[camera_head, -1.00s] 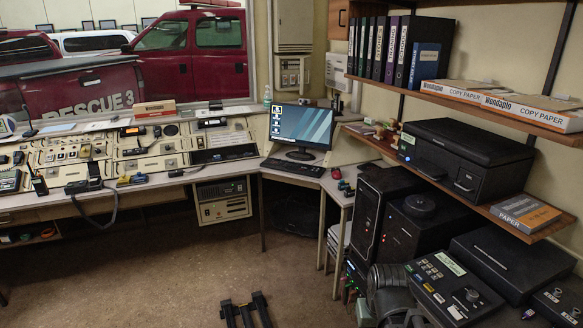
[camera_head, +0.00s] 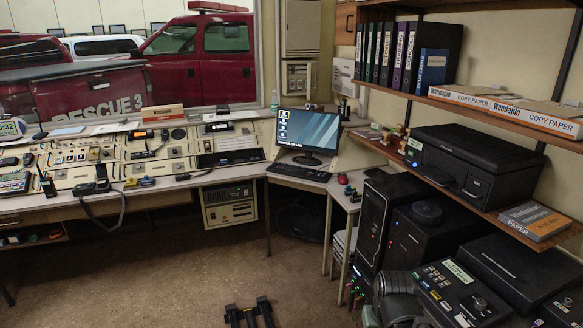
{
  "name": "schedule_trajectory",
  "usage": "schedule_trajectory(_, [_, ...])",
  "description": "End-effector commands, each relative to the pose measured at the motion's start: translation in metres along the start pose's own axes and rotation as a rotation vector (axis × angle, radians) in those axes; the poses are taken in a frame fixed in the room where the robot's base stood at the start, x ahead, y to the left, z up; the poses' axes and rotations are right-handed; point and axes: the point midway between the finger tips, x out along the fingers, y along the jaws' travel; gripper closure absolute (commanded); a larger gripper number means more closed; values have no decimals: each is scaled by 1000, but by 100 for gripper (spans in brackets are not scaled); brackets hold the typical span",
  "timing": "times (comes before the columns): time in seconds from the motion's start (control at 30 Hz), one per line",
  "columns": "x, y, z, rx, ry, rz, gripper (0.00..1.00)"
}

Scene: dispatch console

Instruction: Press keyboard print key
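A black keyboard (camera_head: 300,172) lies on the corner of the desk in front of a lit monitor (camera_head: 309,131). It is small and far off, and I cannot make out its single keys or the print key. My gripper (camera_head: 249,313) shows at the bottom edge as two dark fingers with a gap between them. It is open, with nothing seen between the fingers. It is low in the picture over the brown floor, well apart from the keyboard. The rest of it is cut off by the frame edge.
A long control console (camera_head: 130,155) runs along the left. A red object (camera_head: 348,190) is right of the keyboard. Black computer towers (camera_head: 372,225), a control box (camera_head: 455,290) and a shelf with a printer (camera_head: 470,160) crowd the right. The floor (camera_head: 170,270) is clear.

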Motion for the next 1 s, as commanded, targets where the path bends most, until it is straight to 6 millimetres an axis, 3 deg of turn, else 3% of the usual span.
schedule_trajectory(0.17, [0,0,0,0,0,0,57])
schedule_trajectory(0.47, [0,0,0,0,0,0,100])
schedule_trajectory(1.0, [0,0,0,0,0,0,100])
